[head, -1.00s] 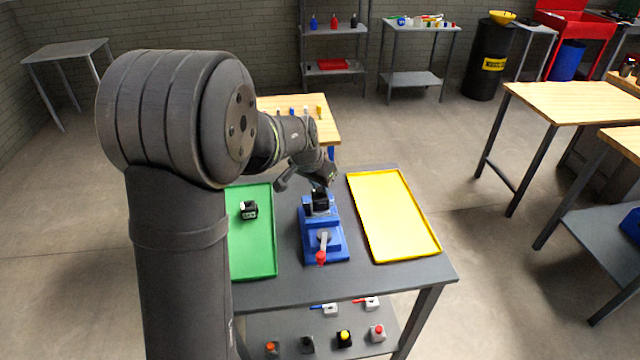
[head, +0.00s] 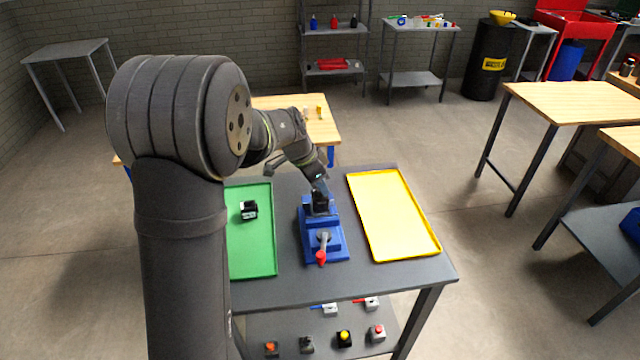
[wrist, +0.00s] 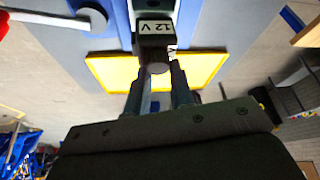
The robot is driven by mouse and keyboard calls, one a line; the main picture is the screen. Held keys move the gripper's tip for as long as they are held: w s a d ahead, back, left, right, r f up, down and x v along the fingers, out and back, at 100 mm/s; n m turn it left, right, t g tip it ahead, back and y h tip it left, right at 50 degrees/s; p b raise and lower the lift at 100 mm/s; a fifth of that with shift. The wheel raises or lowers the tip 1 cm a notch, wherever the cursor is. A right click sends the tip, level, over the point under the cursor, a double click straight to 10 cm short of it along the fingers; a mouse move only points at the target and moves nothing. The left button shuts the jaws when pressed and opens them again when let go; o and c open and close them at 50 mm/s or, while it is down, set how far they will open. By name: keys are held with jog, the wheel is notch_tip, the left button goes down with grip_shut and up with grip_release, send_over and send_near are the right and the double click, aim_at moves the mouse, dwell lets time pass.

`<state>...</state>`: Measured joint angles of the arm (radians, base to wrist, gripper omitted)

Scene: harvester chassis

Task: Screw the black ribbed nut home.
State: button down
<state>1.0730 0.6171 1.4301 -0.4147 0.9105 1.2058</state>
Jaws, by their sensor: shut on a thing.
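The blue vise (head: 335,247) stands on the grey table between the two trays and holds a dark block (head: 318,209). In the wrist view this block carries a white "12 V" label (wrist: 155,27). My gripper (wrist: 157,76) is at the block, with one finger on each side of a small rounded grey-looking piece (wrist: 156,69) by the block's edge. This piece appears to be the nut. Its ribs cannot be made out, and the fingers partly cover it. In the head view my gripper (head: 320,190) is directly over the vise, and the nut is hidden.
A green tray (head: 262,258) on the left holds a small black-and-white part (head: 249,210). An empty yellow tray (head: 395,215) lies on the right. The vise's red-ended handle (head: 321,257) points to the front. Several small parts sit on the lower shelf (head: 300,325).

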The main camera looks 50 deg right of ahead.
jog(key=shift+m+g, duration=0.4)
jog(key=shift+m, duration=0.8)
jog(key=shift+y, duration=0.3)
jog(key=m+y, duration=0.1)
jog(key=m, duration=0.3)
jog(key=shift+g, duration=0.4)
jog(key=shift+m+y, duration=0.3)
jog(key=shift+m, duration=0.3)
jog(key=m+y, duration=0.1)
jog(key=m, duration=0.2)
jog(key=m+y, duration=0.1)
jog(key=m, duration=0.1)
jog(key=shift+m+g, duration=0.4)
jog(key=c, duration=1.2)
grip_release()
jog(key=shift+o, duration=0.2)
